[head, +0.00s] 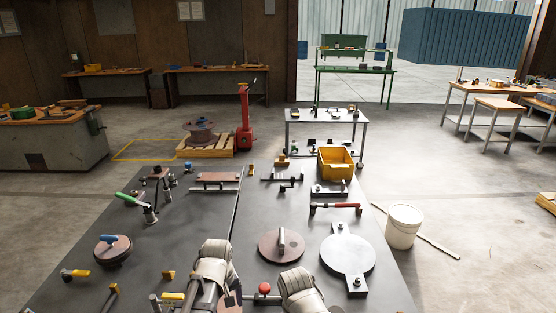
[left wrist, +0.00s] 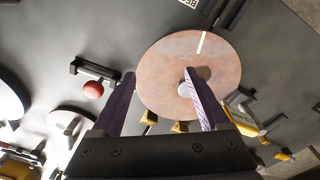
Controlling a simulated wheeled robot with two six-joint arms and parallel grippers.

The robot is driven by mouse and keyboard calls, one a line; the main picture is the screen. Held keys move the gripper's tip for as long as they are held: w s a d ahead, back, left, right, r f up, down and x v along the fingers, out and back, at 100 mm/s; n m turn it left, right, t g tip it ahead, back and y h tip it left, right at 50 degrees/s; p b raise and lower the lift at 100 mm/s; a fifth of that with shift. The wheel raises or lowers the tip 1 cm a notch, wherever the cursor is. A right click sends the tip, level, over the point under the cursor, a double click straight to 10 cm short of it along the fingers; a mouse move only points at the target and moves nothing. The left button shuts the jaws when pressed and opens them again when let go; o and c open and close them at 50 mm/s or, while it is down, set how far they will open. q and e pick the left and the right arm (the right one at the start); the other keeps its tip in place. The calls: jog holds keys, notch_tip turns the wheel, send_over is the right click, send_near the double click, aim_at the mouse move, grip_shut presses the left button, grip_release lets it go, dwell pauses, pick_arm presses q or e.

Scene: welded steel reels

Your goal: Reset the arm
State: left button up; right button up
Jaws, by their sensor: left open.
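My left gripper (left wrist: 160,74) is open and empty in the left wrist view, its two dark purple fingers spread apart. It is over a round copper-coloured disc (left wrist: 170,55) with a white stripe and a pale knob at its middle. The right fingertip overlaps the disc near the knob; I cannot tell the height between them. In the head view my left arm (head: 212,262) reaches in at the bottom centre, and its jaws are not clear there. My right arm (head: 299,290) shows at the bottom, with its gripper out of view.
The dark welding table (head: 200,225) carries a brown disc (head: 270,247), a grey round plate (head: 347,254), a red ball knob (head: 264,288) and several clamps. A yellow bin (head: 336,164) stands at its far right. A white bucket (head: 403,226) stands on the floor to the right.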

pick_arm(q)
jog(key=s+a+m, duration=0.3)
jog(key=s+m, duration=0.2)
jog(key=m, duration=0.1)
jog(key=s+d+m+y, duration=0.1)
jog(key=s+d+m, duration=0.2)
jog(key=d, duration=0.8)
jog(key=shift+s+d+f+m+g+b, duration=0.3)
jog(key=shift+s+f+g+b, duration=0.1)
jog(key=shift+s, duration=0.85)
